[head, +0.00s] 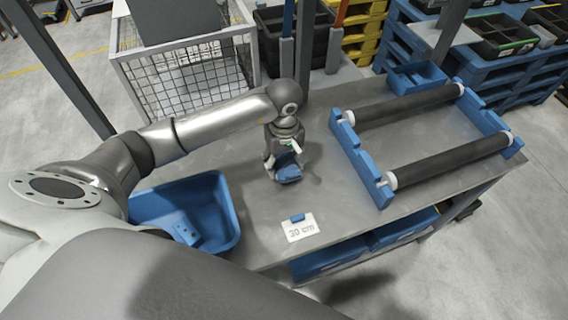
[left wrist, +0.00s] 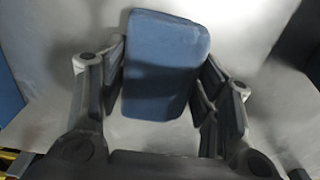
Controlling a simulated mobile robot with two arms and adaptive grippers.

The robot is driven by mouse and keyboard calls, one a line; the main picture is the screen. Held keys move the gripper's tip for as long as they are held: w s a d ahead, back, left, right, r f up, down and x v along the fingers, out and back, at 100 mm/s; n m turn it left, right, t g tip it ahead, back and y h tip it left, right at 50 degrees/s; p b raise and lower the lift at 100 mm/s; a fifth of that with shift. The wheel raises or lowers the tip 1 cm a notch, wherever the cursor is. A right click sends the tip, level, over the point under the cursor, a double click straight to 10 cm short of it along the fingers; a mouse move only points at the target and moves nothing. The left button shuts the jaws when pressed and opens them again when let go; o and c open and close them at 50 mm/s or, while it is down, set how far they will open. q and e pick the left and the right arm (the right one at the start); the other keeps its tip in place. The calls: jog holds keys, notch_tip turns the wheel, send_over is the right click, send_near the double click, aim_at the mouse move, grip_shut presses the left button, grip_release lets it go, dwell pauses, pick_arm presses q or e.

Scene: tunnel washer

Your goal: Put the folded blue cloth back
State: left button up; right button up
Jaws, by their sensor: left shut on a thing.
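The folded blue cloth (head: 288,174) is between the fingers of my left gripper (head: 284,165), over the grey metal table. In the left wrist view the cloth (left wrist: 165,65) is a blue rounded block, with a finger of my left gripper (left wrist: 163,85) on each side of it. The gripper is shut on it. I cannot tell whether the cloth touches the table. My right gripper is not in view.
A blue tub (head: 225,205) stands at the table's left end. A white "20 cm" card (head: 300,228) lies near the front edge. A blue frame with two dark rollers (head: 430,157) fills the right side. A small blue bin (head: 416,76) is at the back. Bare tabletop surrounds the gripper.

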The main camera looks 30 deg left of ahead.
pick_arm(q)
jog(key=shift+f, duration=1)
jog(key=shift+f, duration=0.25)
jog(key=o, duration=1)
jog(key=shift+r, duration=0.1)
